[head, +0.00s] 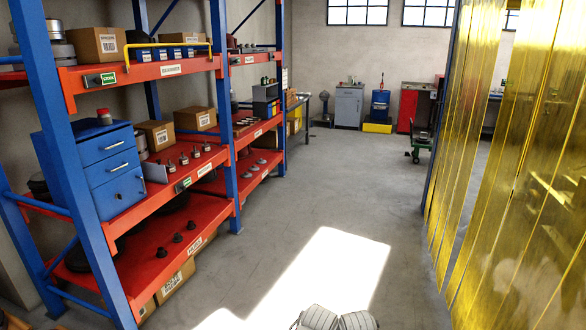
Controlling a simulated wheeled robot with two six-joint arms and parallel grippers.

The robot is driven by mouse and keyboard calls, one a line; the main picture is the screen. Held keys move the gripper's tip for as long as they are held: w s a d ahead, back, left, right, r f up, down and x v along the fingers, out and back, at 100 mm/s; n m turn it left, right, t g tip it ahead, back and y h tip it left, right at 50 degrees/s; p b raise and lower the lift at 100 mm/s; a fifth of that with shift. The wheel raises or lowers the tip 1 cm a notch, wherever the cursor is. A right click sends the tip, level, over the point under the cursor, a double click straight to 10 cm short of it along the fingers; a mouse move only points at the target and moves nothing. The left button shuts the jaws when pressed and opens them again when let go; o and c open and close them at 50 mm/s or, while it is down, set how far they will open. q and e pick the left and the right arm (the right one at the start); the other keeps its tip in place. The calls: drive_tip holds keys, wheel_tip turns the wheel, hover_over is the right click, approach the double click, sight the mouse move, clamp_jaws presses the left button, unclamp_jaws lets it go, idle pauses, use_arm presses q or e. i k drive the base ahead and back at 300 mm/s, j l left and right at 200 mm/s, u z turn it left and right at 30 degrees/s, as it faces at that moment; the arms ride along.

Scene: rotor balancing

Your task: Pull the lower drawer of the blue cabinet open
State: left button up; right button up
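The blue cabinet (62,160) stands on the middle red shelf of the rack at the left, partly behind a blue rack post. Its front shows an upper drawer (98,148) and a lower drawer (100,173), each with a pale bar handle. Both drawers look shut.
A small red-topped item (104,116) stands on the cabinet. Cardboard boxes (155,134) and several small metal parts share the shelf. Blue rack posts (222,110) frame the shelves. The grey floor (290,215) is clear up to the yellow strip curtain (520,150) at right.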

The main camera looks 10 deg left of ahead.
sight(101, 171)
drive_tip(key=i+u, duration=0.2)
drive_tip(key=i, duration=0.4)
drive_tip(key=i+l+u, duration=0.2)
drive_tip(key=i, duration=0.4)
drive_tip(key=i+u, duration=0.35)
drive_tip(key=i+j+u, duration=0.1)
drive_tip(key=u, duration=0.25)
drive_tip(key=i+u, duration=0.55)
drive_tip(key=u, duration=0.25)
drive_tip(key=i+u, duration=0.25)
drive_tip(key=u, duration=0.25)
